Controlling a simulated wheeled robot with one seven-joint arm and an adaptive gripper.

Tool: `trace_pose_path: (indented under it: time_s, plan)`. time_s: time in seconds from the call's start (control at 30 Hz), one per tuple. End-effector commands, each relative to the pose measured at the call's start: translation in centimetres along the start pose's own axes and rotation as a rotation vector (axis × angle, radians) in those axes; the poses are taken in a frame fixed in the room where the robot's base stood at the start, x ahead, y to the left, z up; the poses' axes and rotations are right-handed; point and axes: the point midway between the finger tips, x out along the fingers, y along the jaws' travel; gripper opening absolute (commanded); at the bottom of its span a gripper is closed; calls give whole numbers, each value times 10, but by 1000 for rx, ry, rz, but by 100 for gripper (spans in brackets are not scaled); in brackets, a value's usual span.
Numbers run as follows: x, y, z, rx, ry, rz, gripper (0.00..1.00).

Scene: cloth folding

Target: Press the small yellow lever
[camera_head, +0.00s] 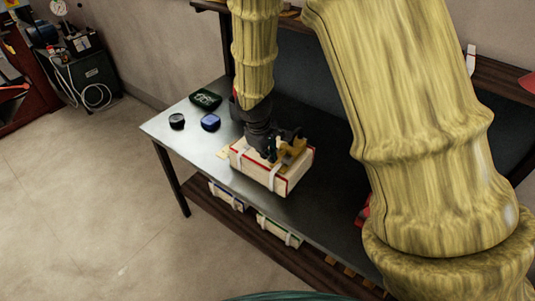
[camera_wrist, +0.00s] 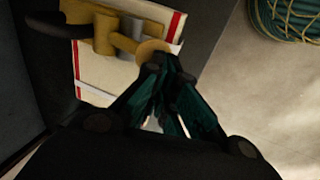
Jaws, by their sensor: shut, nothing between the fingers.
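The yellow lever (camera_wrist: 152,48) is part of a yellow mechanism (camera_wrist: 103,33) on top of a cream box with red edging (camera_wrist: 118,75) in the wrist view. In the head view the yellow mechanism (camera_head: 292,152) sits on the cream box (camera_head: 268,176) on the metal table. My gripper (camera_wrist: 163,62) is shut with nothing between its fingers. Its fingertips are right at the rounded end of the lever and overlap it in the picture; I cannot tell whether they touch. In the head view my gripper (camera_head: 270,152) is over the box, partly hidden among dark parts.
The metal table (camera_head: 205,150) has a dark green case (camera_head: 205,99), a blue item (camera_head: 210,122) and a black round item (camera_head: 177,121) at its left. More strapped boxes (camera_head: 279,231) lie on the lower shelf. A coiled green rope or hose (camera_wrist: 290,18) shows in the wrist view.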

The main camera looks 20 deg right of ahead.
Motion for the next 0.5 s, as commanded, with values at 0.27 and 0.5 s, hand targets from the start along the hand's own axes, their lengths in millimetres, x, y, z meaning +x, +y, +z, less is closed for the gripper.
trace_pose_path:
  time_s: [0.27, 0.5]
  plan:
    - [-10, 3, 0, 0, 0, 0, 0]
    - [-10, 2, 0, 0, 0, 0, 0]
